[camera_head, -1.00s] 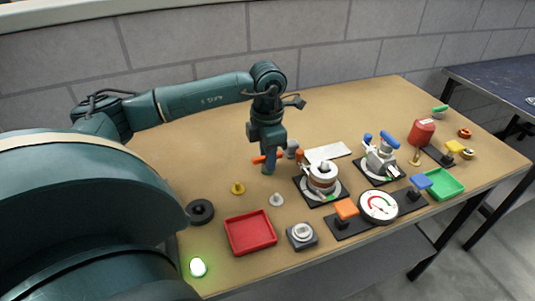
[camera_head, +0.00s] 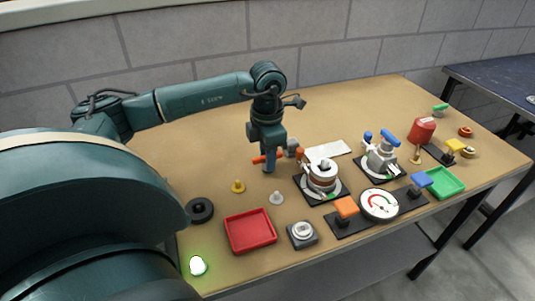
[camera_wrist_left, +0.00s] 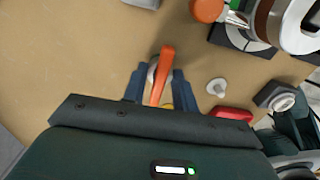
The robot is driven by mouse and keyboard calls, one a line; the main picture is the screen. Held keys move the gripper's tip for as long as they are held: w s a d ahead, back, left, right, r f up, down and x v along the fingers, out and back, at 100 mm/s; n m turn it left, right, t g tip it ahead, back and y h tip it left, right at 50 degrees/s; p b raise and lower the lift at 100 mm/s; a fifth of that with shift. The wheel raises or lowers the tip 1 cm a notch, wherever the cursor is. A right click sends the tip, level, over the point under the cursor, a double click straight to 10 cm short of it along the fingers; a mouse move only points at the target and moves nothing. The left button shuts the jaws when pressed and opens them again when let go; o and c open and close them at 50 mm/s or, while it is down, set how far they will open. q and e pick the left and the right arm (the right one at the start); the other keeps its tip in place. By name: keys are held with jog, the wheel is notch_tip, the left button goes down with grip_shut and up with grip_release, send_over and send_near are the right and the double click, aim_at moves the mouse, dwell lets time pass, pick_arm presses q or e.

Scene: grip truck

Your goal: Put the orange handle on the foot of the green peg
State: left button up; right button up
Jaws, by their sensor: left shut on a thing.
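The orange handle (camera_head: 259,159) is at the tip of my left gripper (camera_head: 268,168), above the left-middle part of the table. In the left wrist view the orange handle (camera_wrist_left: 163,70) lies between the two fingers of the left gripper (camera_wrist_left: 157,88), which is shut on it. A rounded grey part shows behind the handle there. The green peg (camera_head: 440,108) is at the far right of the table, with a small grey foot (camera_head: 438,114) under it. The left gripper is far from the green peg.
A red tray (camera_head: 228,231), a black ring (camera_head: 200,211) and a yellow cone (camera_head: 238,187) lie nearer the front left. Mounted devices, a gauge (camera_head: 379,205), a red can (camera_head: 421,131) and a green tray (camera_head: 459,188) crowd the right. The back middle of the table is clear.

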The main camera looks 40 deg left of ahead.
pick_arm(q)
jog(key=shift+f, duration=0.2)
dwell(0.3)
jog(key=o, duration=1.1)
jog(key=shift+o, duration=0.6)
jog(key=shift+o, duration=1.1)
jog(key=shift+r, duration=0.1)
jog(key=shift+r+p, duration=2.7)
jog(key=shift+r, duration=1)
